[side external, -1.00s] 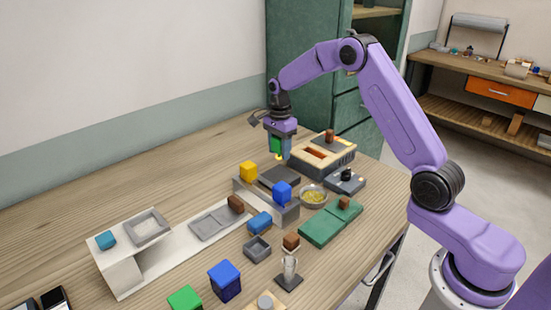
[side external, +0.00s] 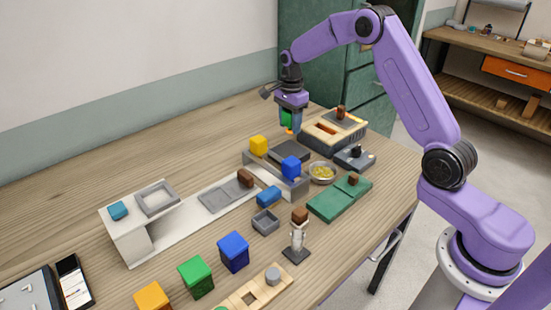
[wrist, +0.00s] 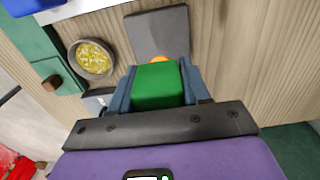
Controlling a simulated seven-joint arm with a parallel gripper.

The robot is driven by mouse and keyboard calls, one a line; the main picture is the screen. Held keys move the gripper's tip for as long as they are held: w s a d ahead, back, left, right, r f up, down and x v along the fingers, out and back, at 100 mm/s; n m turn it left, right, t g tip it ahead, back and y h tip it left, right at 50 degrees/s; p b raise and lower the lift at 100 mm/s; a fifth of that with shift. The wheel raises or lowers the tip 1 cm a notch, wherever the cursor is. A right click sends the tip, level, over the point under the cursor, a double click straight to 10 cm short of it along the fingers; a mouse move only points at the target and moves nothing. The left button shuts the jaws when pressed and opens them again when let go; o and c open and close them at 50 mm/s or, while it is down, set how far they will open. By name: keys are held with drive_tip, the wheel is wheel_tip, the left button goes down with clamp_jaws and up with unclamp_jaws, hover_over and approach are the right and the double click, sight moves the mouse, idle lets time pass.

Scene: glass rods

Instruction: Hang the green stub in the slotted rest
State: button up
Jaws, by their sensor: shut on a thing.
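The green stub (side external: 287,118) is held between the blue fingers of my gripper (side external: 291,128), in the air above the back of the table. It has an orange tip at its lower end. In the wrist view the green block (wrist: 157,84) sits squarely between the fingers, with a bit of orange just beyond it. A grey box with a pale wooden top and a dark slot (side external: 324,129) stands just right of my gripper; it looks like the slotted rest, though I cannot be sure. The stub is apart from it.
A blue block (side external: 291,167), a bowl of yellow bits (side external: 322,172) and a green tray (side external: 325,207) are nearer. Bare table lies at the left back.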

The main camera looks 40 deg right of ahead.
sight(288, 112)
wheel_tip(288, 112, up, 4)
drive_tip(key=shift+r, duration=0.2)
drive_tip(key=shift+s+a+r, duration=0.2)
drive_tip(key=shift+a, duration=0.45)
drive_tip(key=s+a, duration=0.4)
drive_tip(key=a, duration=0.6)
drive_tip(key=shift+d+f, duration=0.2)
drive_tip(key=shift+f, duration=2.55)
drive_tip(key=shift+d+f, duration=0.15)
drive_tip(key=shift+f, duration=2.55)
drive_tip(key=o, duration=1.2)
